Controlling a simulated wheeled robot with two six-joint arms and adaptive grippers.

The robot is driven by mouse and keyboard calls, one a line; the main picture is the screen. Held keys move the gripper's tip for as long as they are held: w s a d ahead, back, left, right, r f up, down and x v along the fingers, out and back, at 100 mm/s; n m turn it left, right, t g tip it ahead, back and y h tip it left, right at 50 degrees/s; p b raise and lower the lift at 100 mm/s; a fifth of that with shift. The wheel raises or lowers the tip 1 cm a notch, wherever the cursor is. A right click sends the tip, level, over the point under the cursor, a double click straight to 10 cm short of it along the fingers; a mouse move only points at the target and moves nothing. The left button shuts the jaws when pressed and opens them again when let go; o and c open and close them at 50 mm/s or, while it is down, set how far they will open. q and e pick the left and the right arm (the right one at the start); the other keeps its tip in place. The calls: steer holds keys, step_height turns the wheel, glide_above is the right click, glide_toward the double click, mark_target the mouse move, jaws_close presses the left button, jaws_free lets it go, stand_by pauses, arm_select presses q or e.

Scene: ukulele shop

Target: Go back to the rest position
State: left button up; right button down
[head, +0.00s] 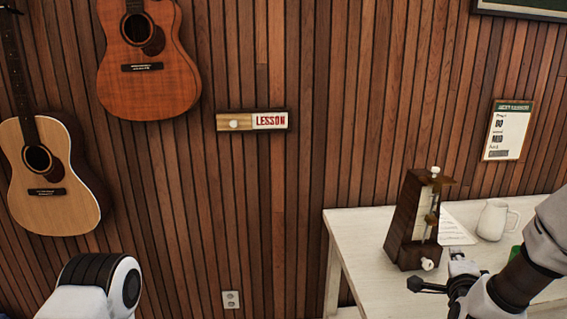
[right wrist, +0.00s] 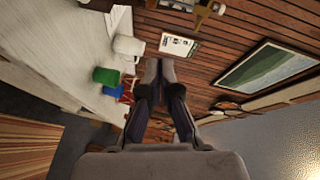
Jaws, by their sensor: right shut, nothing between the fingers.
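My right gripper (head: 455,284) is in the lower right of the head view, above the white table. It is shut and empty, and its closed fingers (right wrist: 160,75) show in the middle of the right wrist view. In the head view it is just right of and in front of the wooden metronome (head: 409,222), which stands upright on the table; I cannot tell if they touch. My left arm shows only as a white and black link at the lower left of the head view. My left gripper is out of view.
The white table (head: 352,226) holds a white mug (head: 495,220) and a paper sheet (head: 455,232). Green and blue items (right wrist: 107,76) show in the wrist view. A LESSON sign (head: 252,121), a notice (head: 507,131) and guitars (head: 48,178) hang on the slatted wall.

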steer(key=s+a+f+n+g+y, duration=0.1)
steer(key=s+a+f+n+g, duration=0.15)
steer(key=s+f, duration=0.45)
steer(key=s+a+f+n+g+y, duration=0.2)
steer(key=s+a+f, duration=0.1)
steer(key=f, duration=0.9)
steer(key=s+a+f+n+g+y, duration=0.1)
steer(key=s+a+f+n+g, duration=0.15)
steer(key=s+f, duration=0.5)
steer(key=s+a+f+n+g, duration=0.1)
steer(key=s+f+n+g, duration=0.1)
steer(key=s, duration=0.4)
steer(key=s+a+f+n+g+y, duration=0.1)
steer(key=s+a+f+n+g, duration=0.1)
steer(key=s+n, duration=0.4)
steer(key=s+a+f+n+g+y, duration=0.1)
steer(key=s+a+f+n+g, duration=0.1)
steer(key=s+f+n+g, duration=0.2)
steer(key=s+f, duration=0.1)
steer(key=s, duration=0.2)
steer(key=shift+s+f, duration=0.3)
steer(key=shift+s, duration=0.05)
